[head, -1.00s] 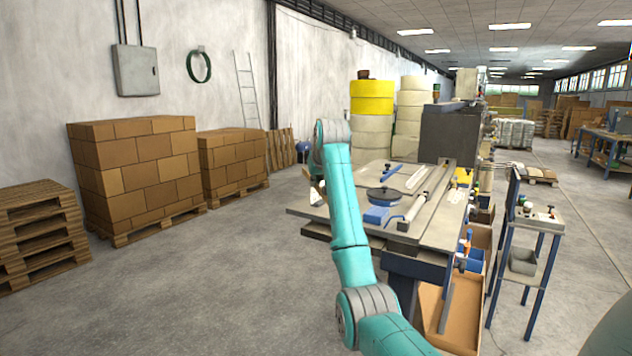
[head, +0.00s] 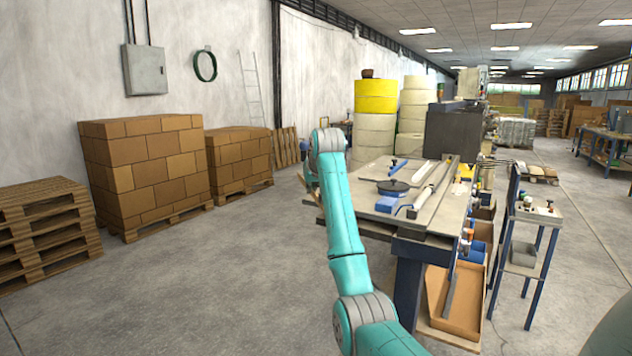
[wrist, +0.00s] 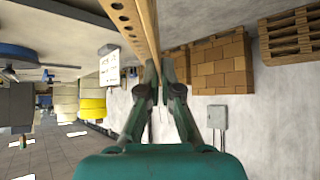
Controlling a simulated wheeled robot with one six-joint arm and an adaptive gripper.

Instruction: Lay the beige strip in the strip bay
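My gripper (wrist: 160,72) is at the centre of the wrist view, its two fingers close together. A long beige strip (wrist: 152,28) with a row of holes runs from the top edge of that view down between the fingertips, and they appear shut on it. In the head view my arm hides most of the gripper; a bit of brown shows at the arm's left side. The worktable (head: 375,168) is to the right of my arm's end. Which part of it is the strip bay, I cannot tell.
On the table are a blue-based round disc (head: 393,187) and a pale long bar (head: 438,182). A white printed card (wrist: 108,66) is beside the strip in the wrist view. A small stand (head: 537,215) is to the right. Boxes (head: 145,165) are on the left; the floor between is clear.

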